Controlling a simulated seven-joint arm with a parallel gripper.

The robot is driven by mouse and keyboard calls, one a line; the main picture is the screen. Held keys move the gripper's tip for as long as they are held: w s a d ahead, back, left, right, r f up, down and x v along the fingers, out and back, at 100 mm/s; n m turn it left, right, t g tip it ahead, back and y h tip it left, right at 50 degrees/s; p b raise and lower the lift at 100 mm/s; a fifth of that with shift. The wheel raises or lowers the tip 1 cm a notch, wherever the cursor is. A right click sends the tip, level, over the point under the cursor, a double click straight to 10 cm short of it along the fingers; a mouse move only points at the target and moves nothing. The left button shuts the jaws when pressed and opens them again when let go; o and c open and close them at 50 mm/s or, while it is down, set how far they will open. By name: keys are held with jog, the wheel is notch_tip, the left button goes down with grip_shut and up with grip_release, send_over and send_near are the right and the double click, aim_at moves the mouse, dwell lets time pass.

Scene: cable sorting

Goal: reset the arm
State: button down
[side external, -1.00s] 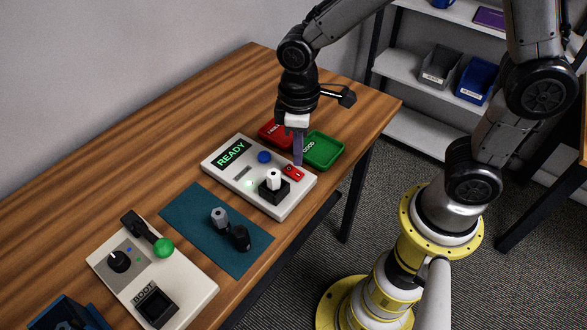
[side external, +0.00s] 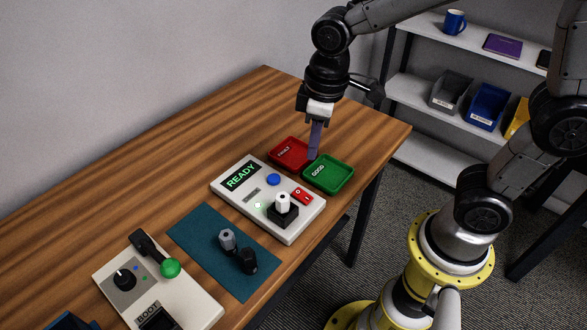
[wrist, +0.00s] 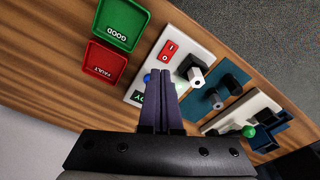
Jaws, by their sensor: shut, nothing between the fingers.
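My gripper (side external: 314,155) is shut with nothing between its fingers. It points down above the table near the red FAULT tray (side external: 290,152) and the green GOOD tray (side external: 329,173). In the wrist view its two purple fingers (wrist: 161,83) lie together. In that view they overlap the white tester panel, hiding part of its display. Both trays look empty. The tester panel (side external: 297,230) has a lit READY display (side external: 241,176), a blue button (side external: 273,180), a red switch (side external: 302,196) and a black socket with a white-topped piece (side external: 283,208).
A teal mat (side external: 205,240) holds a grey connector (side external: 228,238) and a black connector (side external: 248,261). A BOOT panel (side external: 205,310) with a green-knobbed lever (side external: 169,268) stands at the front. The far table end is clear. Shelves with bins (side external: 487,106) stand behind.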

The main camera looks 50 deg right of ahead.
jog(key=s+d+r+m+t, duration=0.2)
jog(key=s+d+r+t, duration=0.1)
jog(key=s+d+r, duration=0.4)
jog(key=s+m+t, duration=0.1)
jog(key=s+m, duration=0.2)
jog(key=s, duration=0.3)
jog(key=shift+s+d, duration=0.15)
jog(key=shift+d, duration=0.1)
